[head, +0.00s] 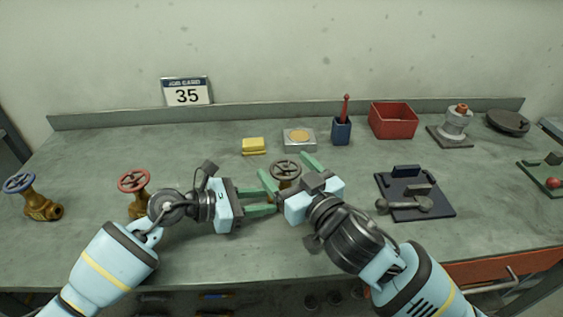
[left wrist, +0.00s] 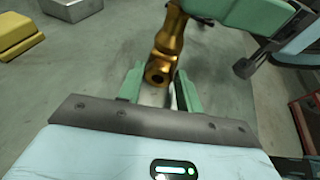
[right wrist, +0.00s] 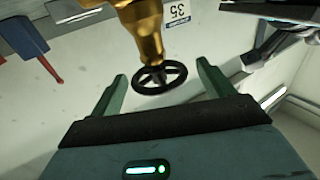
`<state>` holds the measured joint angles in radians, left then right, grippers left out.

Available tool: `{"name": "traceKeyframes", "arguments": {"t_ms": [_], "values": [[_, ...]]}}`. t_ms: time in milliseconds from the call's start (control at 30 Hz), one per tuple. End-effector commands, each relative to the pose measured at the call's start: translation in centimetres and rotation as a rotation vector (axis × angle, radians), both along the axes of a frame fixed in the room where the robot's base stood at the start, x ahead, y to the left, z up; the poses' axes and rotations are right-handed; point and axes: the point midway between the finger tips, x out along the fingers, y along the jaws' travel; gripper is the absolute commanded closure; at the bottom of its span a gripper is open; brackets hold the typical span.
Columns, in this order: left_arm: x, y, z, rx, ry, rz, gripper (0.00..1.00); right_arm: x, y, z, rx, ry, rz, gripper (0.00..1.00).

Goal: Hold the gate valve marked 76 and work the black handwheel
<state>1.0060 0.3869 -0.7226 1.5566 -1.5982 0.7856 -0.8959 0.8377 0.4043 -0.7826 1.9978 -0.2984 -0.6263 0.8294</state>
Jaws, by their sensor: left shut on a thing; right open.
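The brass valve (left wrist: 168,42) stands between my two arms, and its dark handwheel (head: 286,170) shows in the head view. In the right wrist view the black handwheel (right wrist: 160,78) appears upside down under the brass body (right wrist: 140,25). My left gripper (head: 275,201) is shut on the brass body from the left; in the left wrist view its fingers (left wrist: 159,88) flank the lower brass part. My right gripper (head: 284,164) is open, its fingers on either side of the handwheel. No mark 76 is readable; most of the valve body is hidden in the head view.
Two other brass valves, with a red wheel (head: 134,180) and a blue wheel (head: 19,183), stand to the left. A sign reading 35 (head: 187,93) leans at the back wall. Behind are a yellow block (head: 253,145), a blue cup (head: 341,131) and a red bin (head: 393,120).

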Motion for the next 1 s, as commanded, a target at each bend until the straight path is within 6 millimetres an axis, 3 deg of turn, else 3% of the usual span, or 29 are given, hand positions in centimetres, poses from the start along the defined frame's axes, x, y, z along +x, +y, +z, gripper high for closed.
{"name": "traceKeyframes", "arguments": {"t_ms": [200, 600, 933, 1000], "values": [[0.1, 0.0, 0.1, -0.001, -0.002, 0.002, 0.78, 1.9, 1.0, 0.0, 0.000, -0.001, 0.000, 0.20], [0.1, 0.0, 0.1, -0.001, -0.002, 0.002, 0.78, 2.3, 1.2, 0.0, 0.000, 0.000, 0.000, 0.21], [0.1, 0.0, 0.1, -0.001, -0.002, 0.002, 0.78, 2.3, 1.2, 0.0, 0.000, 0.000, 0.000, 0.64], [0.1, 0.0, 0.1, -0.001, -0.002, 0.002, 0.78, 2.3, 1.2, 0.0, 0.000, 0.000, 0.000, 0.64]]}}
